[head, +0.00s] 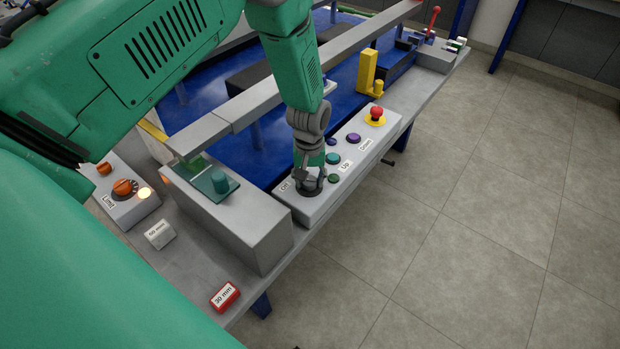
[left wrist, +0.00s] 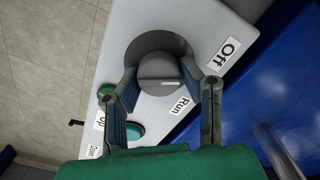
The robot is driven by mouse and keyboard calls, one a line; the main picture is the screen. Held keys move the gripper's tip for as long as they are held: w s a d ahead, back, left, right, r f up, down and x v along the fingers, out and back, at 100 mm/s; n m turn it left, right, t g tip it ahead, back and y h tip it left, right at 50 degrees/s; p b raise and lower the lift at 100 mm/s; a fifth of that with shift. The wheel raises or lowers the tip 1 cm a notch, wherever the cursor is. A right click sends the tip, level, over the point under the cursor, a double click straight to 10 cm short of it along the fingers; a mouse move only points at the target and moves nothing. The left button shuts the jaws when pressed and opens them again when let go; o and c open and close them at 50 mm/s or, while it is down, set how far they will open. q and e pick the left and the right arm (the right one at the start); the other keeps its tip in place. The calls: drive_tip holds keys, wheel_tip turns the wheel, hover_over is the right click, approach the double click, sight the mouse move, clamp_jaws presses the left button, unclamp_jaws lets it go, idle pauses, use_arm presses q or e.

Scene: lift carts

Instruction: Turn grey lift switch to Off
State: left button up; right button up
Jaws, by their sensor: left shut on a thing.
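The grey lift switch (left wrist: 158,72) is a round knob on a light grey control box (head: 353,152). The "Off" label (left wrist: 225,53) and "Run" label (left wrist: 180,105) sit beside it in the left wrist view. A pale line on the knob points to the right, roughly between these labels; its exact setting is hard to tell. My left gripper (head: 308,180) comes down from above with its fingers on both sides of the knob, shut on it. In the head view the gripper mostly hides the switch. My right gripper is not in view.
Green, teal and purple buttons (head: 354,138) and a red emergency button (head: 376,114) line the same box. A red-framed "30 mm" block (head: 225,297) lies near the edge. Open floor lies right.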

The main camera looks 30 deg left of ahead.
sight(310, 179)
use_arm(q)
drive_tip(key=shift+s+d+f+n, duration=0.1)
drive_tip(key=shift+s+f+n, duration=0.1)
drive_tip(key=shift+s+n, duration=0.1)
drive_tip(key=o, duration=1.1)
drive_tip(key=shift+o, duration=0.2)
drive_tip(key=shift+w+r, duration=0.1)
drive_tip(key=shift+w, duration=0.05)
drive_tip(key=shift+r, duration=0.3)
wheel_tip(310, 179, up, 11)
drive_tip(key=shift+r, duration=0.1)
